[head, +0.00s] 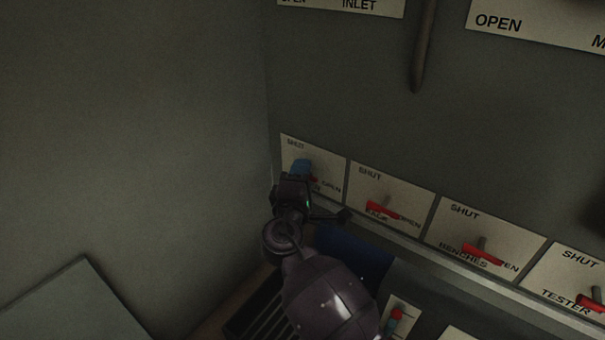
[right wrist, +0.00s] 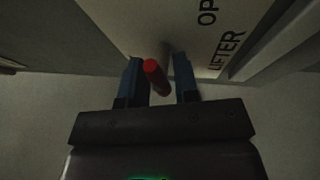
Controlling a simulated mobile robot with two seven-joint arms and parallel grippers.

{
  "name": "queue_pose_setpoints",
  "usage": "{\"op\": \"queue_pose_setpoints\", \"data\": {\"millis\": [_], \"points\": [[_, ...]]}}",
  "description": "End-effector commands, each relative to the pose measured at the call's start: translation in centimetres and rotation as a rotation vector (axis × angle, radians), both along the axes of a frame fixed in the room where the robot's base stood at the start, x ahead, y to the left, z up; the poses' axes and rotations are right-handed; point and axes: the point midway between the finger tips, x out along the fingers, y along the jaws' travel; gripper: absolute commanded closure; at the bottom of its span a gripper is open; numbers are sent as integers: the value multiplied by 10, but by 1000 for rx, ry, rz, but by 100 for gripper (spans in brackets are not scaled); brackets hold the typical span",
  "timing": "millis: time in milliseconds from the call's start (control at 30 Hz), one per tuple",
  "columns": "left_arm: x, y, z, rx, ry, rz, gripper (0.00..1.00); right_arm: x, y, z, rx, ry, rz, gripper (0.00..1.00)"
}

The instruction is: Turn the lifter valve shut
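The lifter valve is on the leftmost valve plate (head: 330,167) in the head view, marked SHUT at top left and OPEN at lower right. My right gripper (head: 300,168) covers most of this valve. In the right wrist view the LIFTER plate (right wrist: 190,25) is at the top. The red handle (right wrist: 156,78) stands between the blue fingertips of my right gripper (right wrist: 161,78), close to the left finger, with a gap to the right one. My left gripper is out of view.
Plates with red handles follow to the right: the rack valve (head: 382,209), the benches valve (head: 482,256) and the tester valve (head: 572,299). A side wall (head: 140,120) stands close on the left.

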Motion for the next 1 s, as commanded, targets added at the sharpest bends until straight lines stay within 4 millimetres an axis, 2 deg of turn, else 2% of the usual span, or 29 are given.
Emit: {"op": "queue_pose_setpoints", "data": {"millis": [100,133,300,667,733,1000], "points": [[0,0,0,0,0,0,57,0,0,0,0,0,0,72],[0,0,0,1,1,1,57,0,0,0,0,0,0,75],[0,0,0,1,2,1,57,0,0,0,0,0,0,100],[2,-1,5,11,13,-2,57,0,0,6,-38,23,0,100],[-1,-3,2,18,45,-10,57,0,0,8,-64,39,0,100],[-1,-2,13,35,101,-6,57,1,0,17,-228,149,-2,100]]}}
